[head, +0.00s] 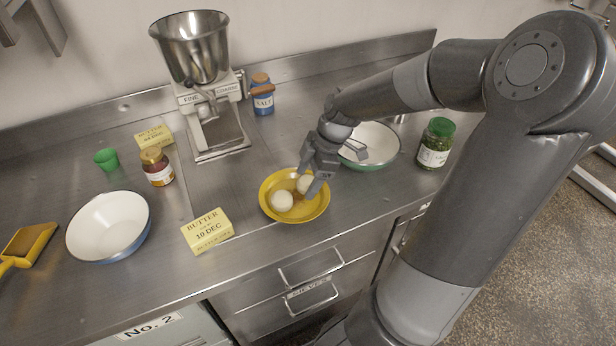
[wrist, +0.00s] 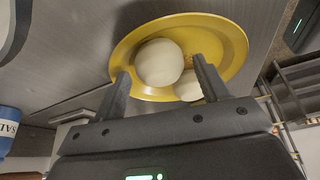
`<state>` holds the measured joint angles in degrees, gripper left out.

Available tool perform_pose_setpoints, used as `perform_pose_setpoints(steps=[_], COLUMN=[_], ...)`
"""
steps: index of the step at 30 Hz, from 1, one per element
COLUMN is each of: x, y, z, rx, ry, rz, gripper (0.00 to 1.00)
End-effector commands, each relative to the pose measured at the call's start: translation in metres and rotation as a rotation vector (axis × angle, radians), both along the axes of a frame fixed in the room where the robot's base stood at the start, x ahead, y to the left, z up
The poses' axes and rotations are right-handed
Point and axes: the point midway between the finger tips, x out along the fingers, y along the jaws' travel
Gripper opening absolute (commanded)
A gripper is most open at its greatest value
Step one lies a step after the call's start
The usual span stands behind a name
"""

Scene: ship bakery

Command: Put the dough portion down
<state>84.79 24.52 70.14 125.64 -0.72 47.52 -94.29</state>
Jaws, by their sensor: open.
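Two pale round dough portions rest in the yellow dish (head: 291,217). The left dough portion (head: 282,201) is in clear view; the right dough portion (head: 304,184) is partly hidden by my gripper (head: 309,187). My gripper is open, with its fingers pointing down at the right side of the dish. In the wrist view, one whole dough ball (wrist: 158,62) shows between the two fingers, and a second ball (wrist: 187,88) is partly behind one finger. I cannot tell whether a finger touches either ball. The yellow dish also shows in the wrist view (wrist: 228,48).
A green-rimmed white bowl (head: 374,141) stands behind my gripper, with a green-lidded jar (head: 435,143) to its right. Butter (head: 208,231) lies left of the dish. A grinder (head: 207,95) and salt bottle (head: 262,95) stand behind. Bare counter lies between dish and grinder.

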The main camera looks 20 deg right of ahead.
Motion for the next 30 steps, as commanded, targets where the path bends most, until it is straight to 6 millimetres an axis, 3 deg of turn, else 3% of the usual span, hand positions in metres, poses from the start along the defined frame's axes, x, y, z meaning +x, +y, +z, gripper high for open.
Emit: perform_pose_setpoints(steps=[5, 21, 30], x=[0.0, -0.007, -0.009], y=[-0.006, -0.039, -0.045], z=[0.015, 0.098, 0.116], rx=[-0.002, -0.002, -0.001], ry=[-0.002, -0.002, 0.0], rz=[-0.004, -0.003, 0.0], gripper=[0.68, 0.68, 0.68])
